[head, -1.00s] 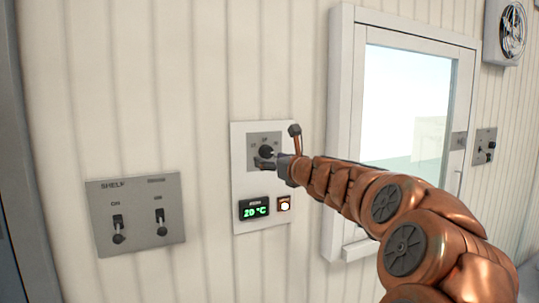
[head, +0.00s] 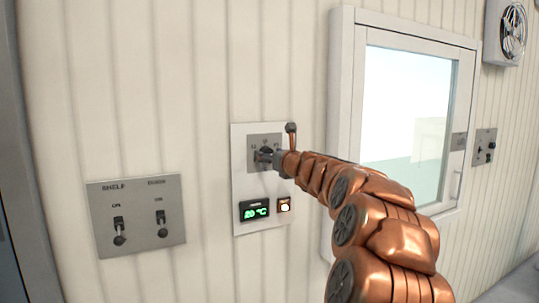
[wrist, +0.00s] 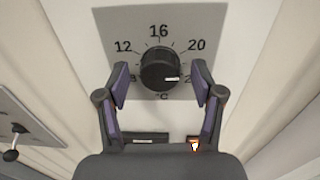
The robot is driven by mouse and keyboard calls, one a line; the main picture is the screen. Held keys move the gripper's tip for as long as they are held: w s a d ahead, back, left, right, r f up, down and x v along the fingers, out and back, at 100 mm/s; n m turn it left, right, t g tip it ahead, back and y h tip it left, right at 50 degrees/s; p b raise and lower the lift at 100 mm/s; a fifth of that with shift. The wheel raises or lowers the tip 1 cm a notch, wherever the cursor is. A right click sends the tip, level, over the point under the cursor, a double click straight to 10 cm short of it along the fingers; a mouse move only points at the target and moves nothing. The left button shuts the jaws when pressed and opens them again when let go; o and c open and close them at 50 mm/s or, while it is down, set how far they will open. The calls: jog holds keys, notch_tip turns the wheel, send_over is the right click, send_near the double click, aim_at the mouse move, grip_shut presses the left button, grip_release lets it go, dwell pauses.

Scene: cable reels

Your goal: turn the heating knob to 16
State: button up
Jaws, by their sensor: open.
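The heating knob (wrist: 158,66) is black and round, on a grey dial plate (wrist: 215,22) marked 12, 16 and 20, with partly hidden figures at both lower ends. Its white pointer line points right and very slightly down, towards the partly hidden figure below 20. My gripper (wrist: 160,80) is open, with one finger on each side of the knob. Small gaps appear between the fingers and the knob. In the head view my gripper (head: 268,157) is at the dial plate and covers much of the knob.
Below the dial, a green display (head: 255,211) reads 20 °C beside a lit orange button (head: 284,205). A shelf switch panel (head: 137,213) is at left. A framed window (head: 405,110) and another switch panel (head: 484,147) are at right.

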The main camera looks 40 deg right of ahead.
jog(key=shift+w, duration=0.1)
jog(key=shift+c, duration=0.2)
jog(key=c, duration=1.1)
jog(key=shift+w+a+r+n+p, duration=0.1)
jog(key=shift+n+p, duration=0.4)
jog(key=shift+p, duration=0.05)
jog(key=n+b, duration=0.2)
jog(key=n, duration=0.3)
jog(key=n+b, duration=0.1)
jog(key=n, duration=0.4)
jog(key=n+b, duration=0.2)
jog(key=n, duration=0.4)
jog(key=shift+f+g+h+b, duration=0.25)
jog(key=shift+g+h+b, duration=0.05)
jog(key=shift+b, duration=0.05)
jog(key=shift+r+n, duration=0.1)
jog(key=shift+n, duration=0.2)
